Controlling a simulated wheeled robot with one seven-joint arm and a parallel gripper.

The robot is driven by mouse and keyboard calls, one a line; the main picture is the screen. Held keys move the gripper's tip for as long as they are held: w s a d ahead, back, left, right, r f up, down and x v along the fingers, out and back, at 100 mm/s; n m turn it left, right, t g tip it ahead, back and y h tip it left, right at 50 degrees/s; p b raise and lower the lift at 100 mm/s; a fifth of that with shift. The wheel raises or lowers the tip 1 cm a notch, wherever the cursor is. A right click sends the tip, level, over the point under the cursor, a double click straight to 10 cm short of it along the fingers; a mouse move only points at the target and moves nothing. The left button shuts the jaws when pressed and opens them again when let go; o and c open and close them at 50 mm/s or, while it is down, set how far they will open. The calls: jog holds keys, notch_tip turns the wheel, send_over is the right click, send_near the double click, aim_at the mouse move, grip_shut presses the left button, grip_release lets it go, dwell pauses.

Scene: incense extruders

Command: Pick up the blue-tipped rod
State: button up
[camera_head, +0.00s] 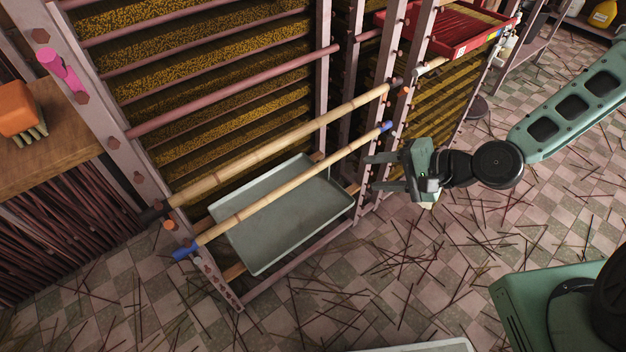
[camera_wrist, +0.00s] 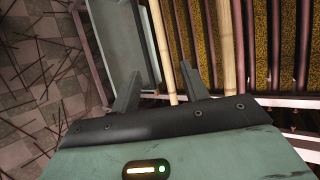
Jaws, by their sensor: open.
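The blue-tipped rod (camera_head: 290,186) is a pale bamboo pole with blue ends, lying slantwise across the front of the rack above a grey tray. My gripper (camera_head: 372,172) is open and empty, just below and right of the rod's right blue end in the head view. In the wrist view, a bamboo rod (camera_wrist: 160,40), apparently the blue-tipped one, runs between the two spread fingers of my gripper (camera_wrist: 161,80). I see no finger touching it, and its blue ends are out of that view.
A dark-tipped bamboo rod (camera_head: 280,134) lies parallel behind it, also in the wrist view (camera_wrist: 228,40). The grey tray (camera_head: 262,259) sits below. Rack posts (camera_head: 385,150) stand close to my gripper. A red tray (camera_head: 440,49) is above right. Thin sticks litter the tiled floor.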

jog(key=a+f+b, duration=0.1)
jog(key=f+b, duration=0.1)
jog(key=b, duration=0.5)
send_near(311, 174)
jog(key=a+f, duration=0.2)
jog(key=shift+w+r+b+x, duration=0.1)
jog(key=shift+w+b+x, duration=0.15)
jog(key=shift+x, duration=0.7)
jog(key=shift+w+r+b+x, duration=0.15)
jog(key=shift+b+x, duration=0.2)
jog(key=shift+x, duration=0.6)
jog(key=shift+w+r+b+x, duration=0.1)
jog(key=shift+w+b+x, duration=0.15)
jog(key=shift+x, duration=0.7)
jog(key=shift+d, duration=0.1)
jog(key=shift+c, duration=0.4)
jog(key=shift+s, duration=0.1)
grip_shut()
